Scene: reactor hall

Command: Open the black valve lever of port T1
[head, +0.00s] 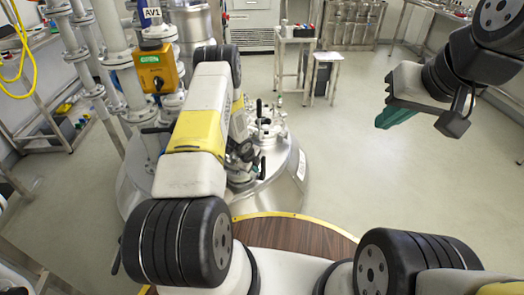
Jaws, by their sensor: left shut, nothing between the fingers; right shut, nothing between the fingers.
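The steel reactor vessel (290,185) stands ahead of me, with ports and fittings on its lid. An upright black lever (262,167) shows on the lid's near right. Another upright black lever (259,107) stands further back, and a black handle (156,130) lies level at the left. No T1 label is readable, so I cannot tell which lever belongs to it. My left arm reaches over the lid; its gripper (241,172) is low among the fittings, shut, largely hidden by the forearm. My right gripper (393,117), with green fingers, is shut and empty above the floor, far from the vessel.
Vertical pipes (112,45) and an orange box (157,69) under an AV1 label crowd the left side. A yellow hose (25,50) hangs at far left. A small steel table (296,48) and cabinets stand behind. The floor (350,170) right of the vessel is clear.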

